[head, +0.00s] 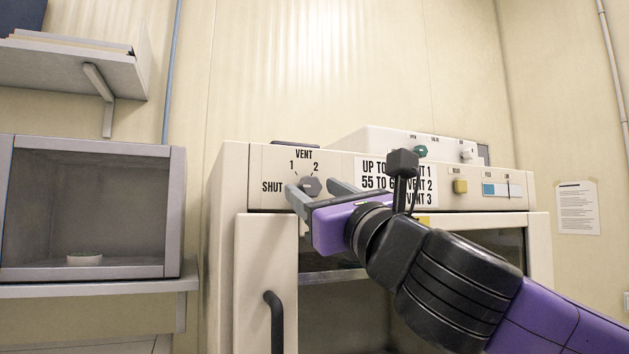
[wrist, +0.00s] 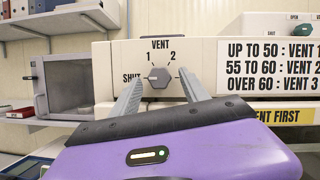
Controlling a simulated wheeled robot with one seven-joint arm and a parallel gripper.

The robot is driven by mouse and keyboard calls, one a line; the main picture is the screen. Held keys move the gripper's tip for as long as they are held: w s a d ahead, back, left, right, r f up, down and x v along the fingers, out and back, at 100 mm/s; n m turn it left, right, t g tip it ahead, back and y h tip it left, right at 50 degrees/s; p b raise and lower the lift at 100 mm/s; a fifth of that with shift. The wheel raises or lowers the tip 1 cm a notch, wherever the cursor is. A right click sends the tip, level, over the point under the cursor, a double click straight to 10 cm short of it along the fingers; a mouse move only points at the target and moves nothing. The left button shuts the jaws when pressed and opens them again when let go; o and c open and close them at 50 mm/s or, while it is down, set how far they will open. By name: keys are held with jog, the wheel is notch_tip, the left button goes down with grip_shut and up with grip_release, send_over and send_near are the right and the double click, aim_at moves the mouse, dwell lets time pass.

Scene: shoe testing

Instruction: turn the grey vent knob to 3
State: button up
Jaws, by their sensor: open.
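The grey vent knob (head: 311,187) is a small hexagonal knob on the front panel of a cream cabinet. It also shows in the wrist view (wrist: 159,78), under the word VENT. Marks SHUT, 1 and 2 are readable around it. The mark 3 cannot be seen; the right finger covers that side. A pale line on the knob seems to point left at SHUT. My gripper (head: 312,185) is open, with one finger on each side of the knob. In the wrist view its fingertips (wrist: 160,74) show a gap to the knob on both sides; contact cannot be told.
A printed vent chart (wrist: 269,65) right of the knob reads up to 50 vent 1, 55 to 60 vent 2, over 60 vent 3. A black door handle (head: 275,320) stands below. A grey open box (head: 176,215) is left.

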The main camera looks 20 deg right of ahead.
jog(key=shift+w+r, duration=0.2)
jog(key=shift+w, duration=0.25)
jog(key=shift+c, duration=0.2)
grip_shut()
